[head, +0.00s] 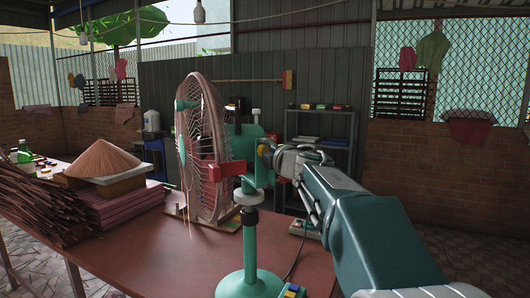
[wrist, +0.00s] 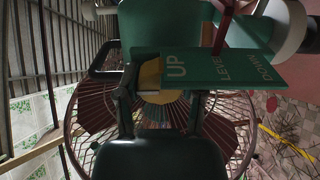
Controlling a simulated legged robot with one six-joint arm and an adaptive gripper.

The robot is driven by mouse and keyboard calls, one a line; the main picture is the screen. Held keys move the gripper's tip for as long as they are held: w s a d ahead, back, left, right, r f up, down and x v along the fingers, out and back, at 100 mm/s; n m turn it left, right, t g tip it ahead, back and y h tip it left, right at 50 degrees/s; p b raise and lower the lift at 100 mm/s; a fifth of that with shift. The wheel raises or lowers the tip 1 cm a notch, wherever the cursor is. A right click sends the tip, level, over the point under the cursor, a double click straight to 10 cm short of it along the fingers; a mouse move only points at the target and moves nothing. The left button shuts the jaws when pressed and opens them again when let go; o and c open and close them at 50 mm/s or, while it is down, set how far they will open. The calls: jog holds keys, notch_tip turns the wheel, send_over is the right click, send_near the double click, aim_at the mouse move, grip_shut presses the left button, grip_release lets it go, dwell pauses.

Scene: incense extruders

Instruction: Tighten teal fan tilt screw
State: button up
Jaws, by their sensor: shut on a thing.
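The teal fan (head: 205,150) stands on the red table, its round cage facing left on a teal post and base (head: 249,284). My gripper (head: 272,156) reaches in from the right at the back of the fan's motor housing. It is shut on the yellow tilt screw (head: 264,149). In the wrist view the yellow screw (wrist: 149,78) shows between the two dark fingers of my gripper (wrist: 155,88), partly hidden by them. Beside it is a green plate (wrist: 222,68) lettered UP, LEVEL, DOWN. The screw's threads are hidden.
A small box with a cable (head: 303,228) lies right of the fan. The table's front middle (head: 165,262) is clear.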

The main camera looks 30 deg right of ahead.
jog(key=o, duration=1.2)
jog(key=shift+d+f, duration=0.15)
jog(key=shift+c, duration=0.2)
jog(key=s, duration=1.2)
